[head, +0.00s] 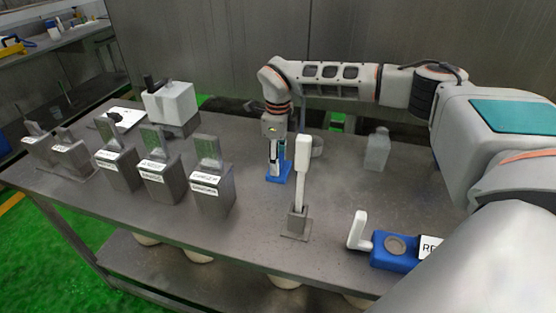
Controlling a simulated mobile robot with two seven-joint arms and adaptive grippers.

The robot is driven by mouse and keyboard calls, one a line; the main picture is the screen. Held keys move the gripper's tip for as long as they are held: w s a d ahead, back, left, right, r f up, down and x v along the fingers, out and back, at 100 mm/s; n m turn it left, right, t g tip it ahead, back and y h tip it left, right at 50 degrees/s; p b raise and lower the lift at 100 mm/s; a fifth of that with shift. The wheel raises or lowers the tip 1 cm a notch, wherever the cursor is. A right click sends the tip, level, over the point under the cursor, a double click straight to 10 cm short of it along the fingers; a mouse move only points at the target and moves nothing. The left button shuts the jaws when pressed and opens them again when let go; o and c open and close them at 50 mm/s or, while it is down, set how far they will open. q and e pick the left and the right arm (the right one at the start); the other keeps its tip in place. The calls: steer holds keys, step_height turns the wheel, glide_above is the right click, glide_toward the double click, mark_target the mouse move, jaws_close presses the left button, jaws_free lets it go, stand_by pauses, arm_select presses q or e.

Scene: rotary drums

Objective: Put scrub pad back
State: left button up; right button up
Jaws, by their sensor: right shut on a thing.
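My right gripper (276,152) points straight down over the middle of the steel table. It is shut on a small blue piece with a pale upright part, which looks like the scrub pad (279,174). The pad is low, at or just above the table top; I cannot tell whether it touches. The fingers hide part of it. My left gripper is not in view.
A white paddle-like tool stands upright in a small metal holder (296,224) just in front. A labelled blue block (392,262) with a white hook lies front right. Several labelled metal holders (210,187) stand left. A grey translucent bottle (377,150) stands behind right. The table (345,195) is clear between.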

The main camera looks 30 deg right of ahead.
steer(key=o, duration=1.1)
steer(key=shift+f, duration=0.1)
step_height(320, 180, up, 12)
steer(key=shift+r, duration=0.15)
steer(key=shift+s+a, duration=0.1)
